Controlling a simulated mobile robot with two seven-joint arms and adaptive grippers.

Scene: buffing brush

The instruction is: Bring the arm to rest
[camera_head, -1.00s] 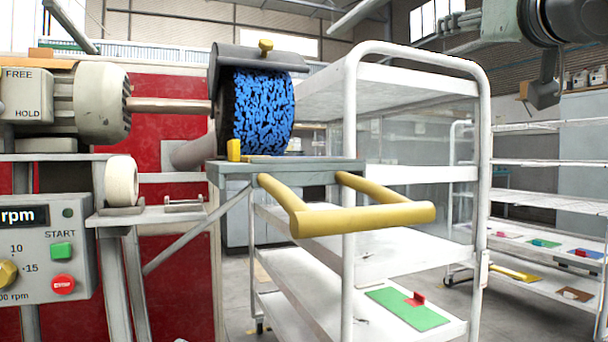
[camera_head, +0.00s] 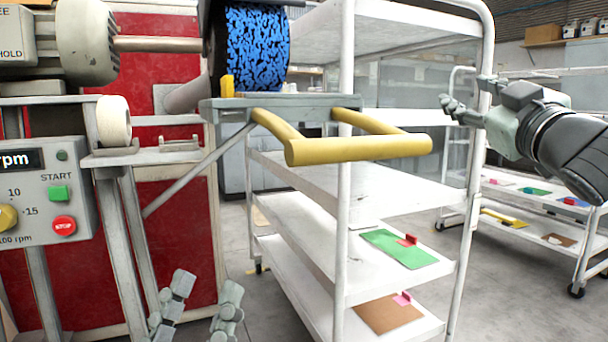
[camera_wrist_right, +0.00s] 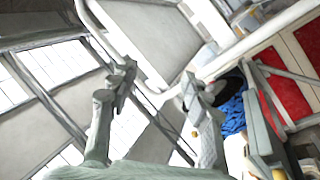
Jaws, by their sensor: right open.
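My right arm reaches in from the right in the head view, and its gripper (camera_head: 452,107) points left in front of the white shelf trolley. In the right wrist view the two fingers of this gripper (camera_wrist_right: 158,78) stand apart with nothing between them. My left gripper (camera_head: 209,282) is at the bottom left of the head view, its fingers pointing up and apart with nothing seen between them. The blue buffing brush (camera_head: 256,48) sits in its machine, partly cut off by the top edge. It also shows in the right wrist view (camera_wrist_right: 232,115).
A yellow handle bar (camera_head: 358,149) juts out from the machine's ledge between my grippers. The white trolley (camera_head: 345,230) stands behind it, with green and brown mats on lower shelves. A control panel (camera_head: 45,190) is at left. Open floor lies at lower right.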

